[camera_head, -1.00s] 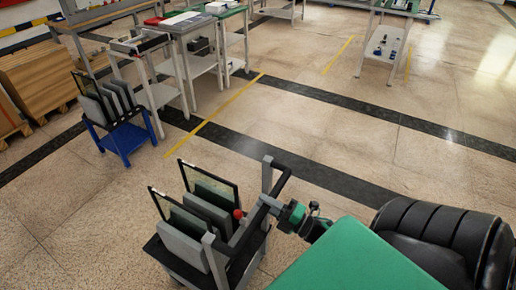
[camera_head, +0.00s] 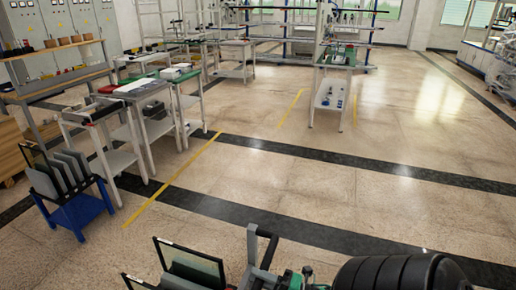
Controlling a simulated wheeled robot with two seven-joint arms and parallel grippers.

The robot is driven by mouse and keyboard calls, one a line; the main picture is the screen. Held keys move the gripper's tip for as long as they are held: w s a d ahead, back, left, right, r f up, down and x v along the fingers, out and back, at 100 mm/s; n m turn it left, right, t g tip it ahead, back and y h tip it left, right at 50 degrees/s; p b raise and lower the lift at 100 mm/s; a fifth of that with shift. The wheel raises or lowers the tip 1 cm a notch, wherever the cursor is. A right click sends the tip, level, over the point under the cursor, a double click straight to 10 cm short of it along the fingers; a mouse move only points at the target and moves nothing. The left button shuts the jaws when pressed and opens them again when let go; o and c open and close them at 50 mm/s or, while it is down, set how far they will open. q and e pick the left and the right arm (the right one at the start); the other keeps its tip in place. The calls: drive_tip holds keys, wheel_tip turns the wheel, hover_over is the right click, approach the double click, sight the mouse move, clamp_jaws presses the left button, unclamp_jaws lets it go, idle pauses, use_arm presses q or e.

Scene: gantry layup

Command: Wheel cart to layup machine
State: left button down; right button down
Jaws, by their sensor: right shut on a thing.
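The cart (camera_head: 252,262) is cut off by the bottom edge of the head view. It has a grey upright post, a black push handle (camera_head: 270,250) and upright dark-framed panels (camera_head: 190,262) with slabs between them. My right gripper (camera_head: 284,281), green and black, is shut on the cart's handle side at the bottom; its fingertips are partly hidden. My left gripper is out of view. A tall frame with blue and white posts (camera_head: 288,38) stands at the far back; I cannot tell if it is the layup machine.
A blue cart (camera_head: 78,212) with similar slabs stands at left. Worktables (camera_head: 155,125) line the left side beyond a yellow floor line (camera_head: 175,178). A small white table (camera_head: 329,98) with blue items stands ahead. The floor (camera_head: 390,180) at centre right is open, crossed by dark stripes.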

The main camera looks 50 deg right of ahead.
drive_tip(key=c, duration=1.2)
unclamp_jaws()
drive_tip(key=shift+c, duration=0.2)
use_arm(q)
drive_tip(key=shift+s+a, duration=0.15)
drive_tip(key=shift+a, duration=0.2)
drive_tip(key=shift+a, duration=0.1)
use_arm(e)
drive_tip(key=shift+s+d+f, duration=0.15)
drive_tip(key=shift+s+f, duration=0.05)
drive_tip(key=shift+s, duration=0.2)
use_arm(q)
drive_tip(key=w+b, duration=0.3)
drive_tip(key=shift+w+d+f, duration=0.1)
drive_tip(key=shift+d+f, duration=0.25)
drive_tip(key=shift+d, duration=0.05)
use_arm(e)
drive_tip(key=v, duration=1.3)
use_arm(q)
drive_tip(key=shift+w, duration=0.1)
